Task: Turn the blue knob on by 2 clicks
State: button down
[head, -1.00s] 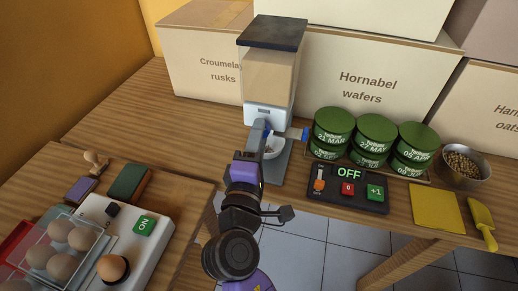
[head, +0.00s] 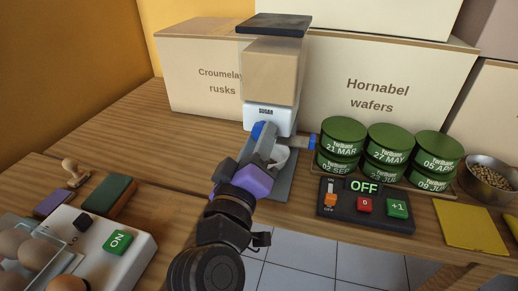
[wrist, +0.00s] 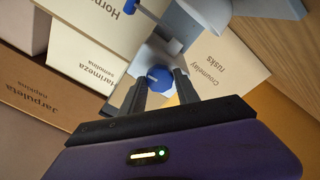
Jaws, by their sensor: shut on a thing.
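The blue knob (head: 257,131) is on the front of the sugar dispenser (head: 270,118), a white body with a clear hopper and dark lid. In the wrist view the knob (wrist: 158,77) sits between my two dark fingertips, with a pale mark on its face. My gripper (head: 262,143) reaches up to the dispenser from below and is shut on the knob. My gripper also shows in the wrist view (wrist: 160,85). Part of the knob is hidden by the fingers in the head view. A pale bowl (head: 280,158) stands under the dispenser, partly hidden by my gripper.
A blue-ended lever (head: 309,142) sticks out right of the dispenser, close to green tins (head: 343,133). A black panel (head: 345,210) reading OFF lies in front of the tins. Cardboard boxes (head: 380,90) stand behind.

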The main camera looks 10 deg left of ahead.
jog(key=shift+f+m, duration=0.1)
jog(key=shift+m, duration=0.3)
jog(key=c, duration=0.9)
grip_release()
jog(key=s, duration=0.7)
jog(key=shift+s+a+f, duration=0.15)
jog(key=shift+s+f, duration=0.2)
jog(key=shift+f, duration=0.05)
